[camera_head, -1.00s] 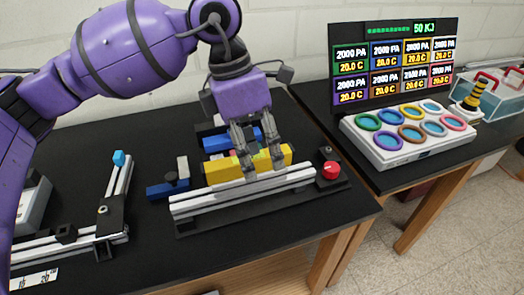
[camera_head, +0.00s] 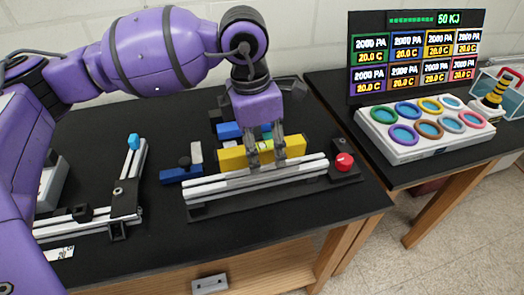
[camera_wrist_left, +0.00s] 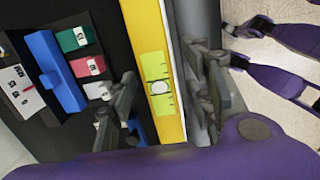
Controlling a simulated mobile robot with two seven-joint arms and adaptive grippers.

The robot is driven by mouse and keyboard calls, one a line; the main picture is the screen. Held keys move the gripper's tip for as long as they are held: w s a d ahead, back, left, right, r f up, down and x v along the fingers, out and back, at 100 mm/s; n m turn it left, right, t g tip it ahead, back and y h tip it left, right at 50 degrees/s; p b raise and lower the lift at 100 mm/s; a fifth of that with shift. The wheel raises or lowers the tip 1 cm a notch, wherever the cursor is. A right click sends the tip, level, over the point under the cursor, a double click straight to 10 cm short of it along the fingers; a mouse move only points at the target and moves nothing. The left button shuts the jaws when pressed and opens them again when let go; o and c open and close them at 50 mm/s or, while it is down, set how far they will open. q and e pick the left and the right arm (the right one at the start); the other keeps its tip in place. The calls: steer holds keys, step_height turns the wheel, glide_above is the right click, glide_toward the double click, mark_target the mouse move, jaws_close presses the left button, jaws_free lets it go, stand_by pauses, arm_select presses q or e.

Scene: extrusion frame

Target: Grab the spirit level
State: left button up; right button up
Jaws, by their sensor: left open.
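The spirit level (camera_head: 232,157) is a yellow bar with a green-yellow vial, lying lengthwise behind the white extrusion rails on the workbench. It also shows in the left wrist view (camera_wrist_left: 143,22), running from top to bottom, with its vial window between the fingers. My left gripper (camera_head: 266,158) is open and points down over the level's middle. In the left wrist view its fingers (camera_wrist_left: 160,97) stand one on each side of the bar, with gaps visible. Whether either fingertip touches the level, I cannot tell. My right gripper is not in view.
White extrusion rails (camera_head: 215,187) and a red knob (camera_head: 344,161) lie in front and right. Blue blocks (camera_head: 230,130) and small coloured boxes (camera_wrist_left: 75,39) sit close behind the level. Another rail assembly (camera_head: 122,195) stands left.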

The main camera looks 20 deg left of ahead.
arm_select(q)
jaws_close()
steer(key=shift+r, duration=0.2)
